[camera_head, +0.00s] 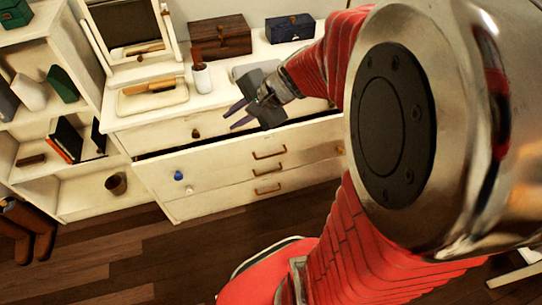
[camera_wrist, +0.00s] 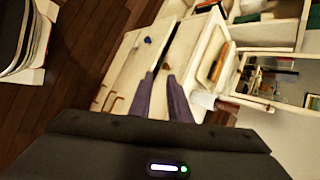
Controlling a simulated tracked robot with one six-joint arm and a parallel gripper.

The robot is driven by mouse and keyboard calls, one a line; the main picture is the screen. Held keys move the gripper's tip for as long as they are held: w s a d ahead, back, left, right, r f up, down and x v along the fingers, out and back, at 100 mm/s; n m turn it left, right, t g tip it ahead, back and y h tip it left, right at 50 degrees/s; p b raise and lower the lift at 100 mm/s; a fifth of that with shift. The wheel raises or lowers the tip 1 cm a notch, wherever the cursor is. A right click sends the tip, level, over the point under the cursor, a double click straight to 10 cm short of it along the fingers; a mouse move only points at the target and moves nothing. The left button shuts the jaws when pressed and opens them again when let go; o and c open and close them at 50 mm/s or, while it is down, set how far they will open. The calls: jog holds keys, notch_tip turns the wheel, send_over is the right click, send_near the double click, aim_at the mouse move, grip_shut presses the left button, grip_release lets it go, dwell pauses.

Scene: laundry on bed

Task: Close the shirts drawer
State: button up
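A white dresser (camera_head: 200,125) stands against the wall. One of its drawers (camera_head: 225,163) is pulled out a little, with a dark gap along its top edge. Its front carries a blue knob (camera_head: 178,175) on the left and a brass handle (camera_head: 269,153). I see no label that marks it as the shirts drawer. My gripper (camera_head: 230,120) is open and empty, above and behind the drawer's front edge. In the wrist view, its two purple fingers (camera_wrist: 161,78) are apart and point toward the gap beside the drawer front (camera_wrist: 128,67). Contact cannot be told.
The dresser top holds a mirror (camera_head: 125,22), a tray with brushes (camera_head: 152,98), a cup (camera_head: 201,78), a wooden box (camera_head: 219,37) and a dark blue box (camera_head: 290,28). A white shelf (camera_head: 85,185) stands at left. The wooden floor (camera_head: 130,260) before the dresser is clear.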

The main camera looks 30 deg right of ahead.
jog(key=s+a+r+n+h, duration=0.2)
jog(key=s+r+n, duration=0.1)
jog(key=s+n, duration=0.4)
jog(key=s+a+r+n+g+h, duration=0.1)
jog(key=s+r+n, duration=0.3)
jog(key=s+n, duration=0.4)
jog(key=shift+s+a+r+h, duration=0.25)
jog(key=shift+s+a+h, duration=0.6)
jog(key=shift+a+h, duration=0.05)
jog(key=shift+a, duration=0.15)
